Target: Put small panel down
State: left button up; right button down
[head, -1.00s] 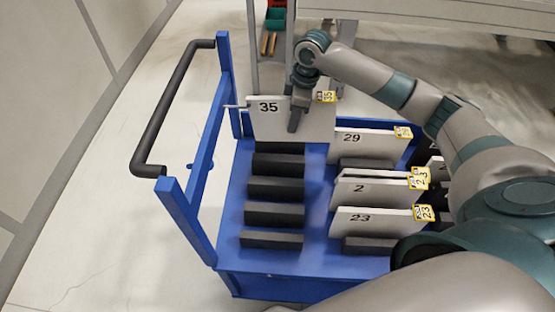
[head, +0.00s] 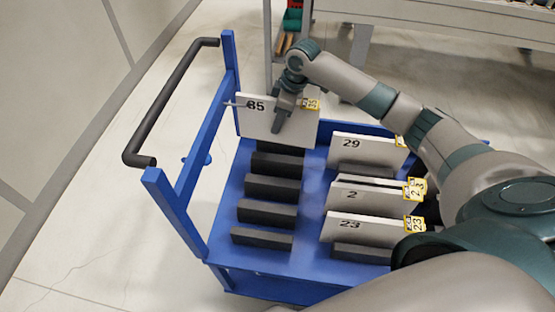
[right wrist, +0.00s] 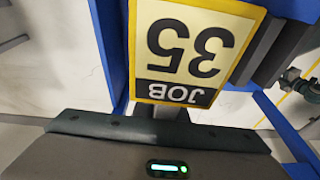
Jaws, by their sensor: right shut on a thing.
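The small panel marked 35 (head: 258,124) is a white board with a yellow-edged label (head: 311,104). It stands nearly upright above the far end of the left row of black slots on the blue cart (head: 222,220). My right gripper (head: 281,120) is shut on the panel at its front face. In the right wrist view the label, reading JOB 35 (right wrist: 190,50), shows upside down and close up. The panel's lower edge is close to the farthest black block (head: 279,146); I cannot tell if it is seated. My left gripper is not in view.
Panels 29 (head: 365,154), 2 (head: 370,196) and 23 (head: 365,230) stand in the right row. Several black blocks in the left row, such as the nearest one (head: 262,238), carry no panel. A dark handle (head: 165,105) rises at the cart's left end.

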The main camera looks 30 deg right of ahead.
aim_at(288, 120)
jog(key=shift+f, duration=3.1)
jog(key=shift+f, duration=0.1)
jog(key=shift+f, duration=1.8)
jog(key=shift+f, duration=0.1)
jog(key=c, duration=2)
grip_release()
jog(key=shift+s+f, duration=0.1)
jog(key=v, duration=1.2)
jog(key=shift+r, duration=0.25)
